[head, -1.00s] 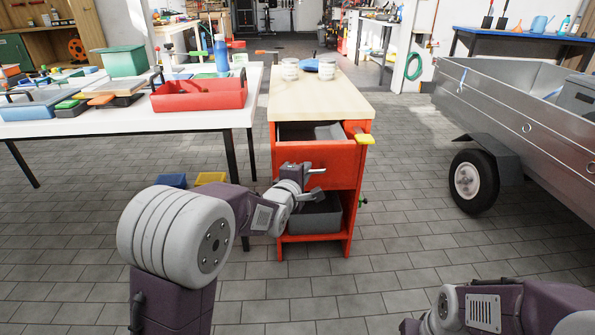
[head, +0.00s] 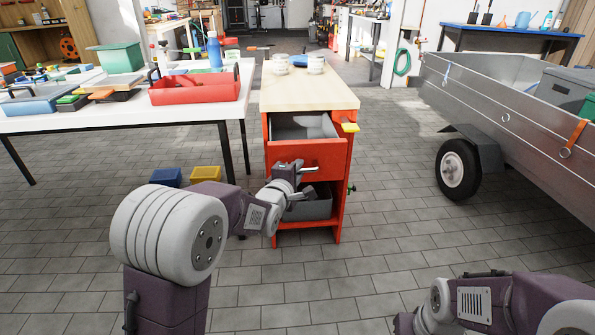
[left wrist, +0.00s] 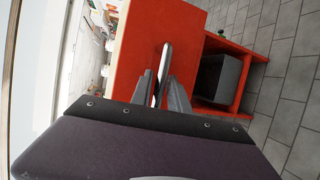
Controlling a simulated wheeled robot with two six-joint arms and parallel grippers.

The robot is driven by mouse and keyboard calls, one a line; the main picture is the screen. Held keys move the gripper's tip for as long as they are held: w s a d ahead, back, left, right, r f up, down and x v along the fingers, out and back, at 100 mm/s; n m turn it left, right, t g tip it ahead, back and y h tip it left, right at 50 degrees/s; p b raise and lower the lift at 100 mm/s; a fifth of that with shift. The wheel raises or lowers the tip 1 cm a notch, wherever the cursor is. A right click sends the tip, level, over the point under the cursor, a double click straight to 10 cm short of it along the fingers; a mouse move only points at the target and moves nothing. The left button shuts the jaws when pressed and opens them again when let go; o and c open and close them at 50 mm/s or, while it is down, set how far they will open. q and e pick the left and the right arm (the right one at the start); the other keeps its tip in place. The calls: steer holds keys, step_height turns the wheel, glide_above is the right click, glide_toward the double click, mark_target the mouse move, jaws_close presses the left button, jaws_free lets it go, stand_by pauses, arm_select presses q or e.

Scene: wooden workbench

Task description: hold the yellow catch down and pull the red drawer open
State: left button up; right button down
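The red drawer (head: 310,157) stands partly out of the red cabinet with a wooden top (head: 308,92). Its grey inside (head: 302,126) shows from above. The yellow catch (head: 350,127) sticks out at the cabinet's upper right front, with no gripper on it. My left gripper (head: 308,180) is at the drawer's front. In the left wrist view, its fingers (left wrist: 163,92) lie on both sides of the metal handle bar (left wrist: 162,68), closed on it, before the red drawer front (left wrist: 160,35). My right arm shows at lower right; its gripper is out of view.
A grey bin (head: 308,208) sits in the cabinet's open lower part. A white table (head: 130,118) with a red tray (head: 195,90) stands at left, with a yellow bin (head: 206,173) on the floor. A metal trailer (head: 510,120) is at right. The floor in front is clear.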

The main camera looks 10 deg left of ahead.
arm_select(q)
steer(key=p+v, duration=0.3)
steer(key=v, duration=0.6)
steer(key=shift+p, duration=0.3)
step_height(320, 180, up, 4)
steer(key=a+p, duration=0.1)
steer(key=p, duration=0.3)
steer(key=s+a+f+m+g+y+p, duration=0.1)
steer(key=s+f+m+g, duration=0.7)
steer(key=s, duration=0.4)
steer(key=s+a+f+m+g+y, duration=0.1)
steer(key=s+a+f+m+g, duration=0.1)
steer(key=s+f+m+g, duration=0.65)
steer(key=s+r+t+p, duration=0.2)
steer(key=s+r+p, duration=0.1)
steer(key=r+p, duration=3.4)
steer(key=shift+m+p, duration=0.45)
steer(key=shift+p, duration=0.1)
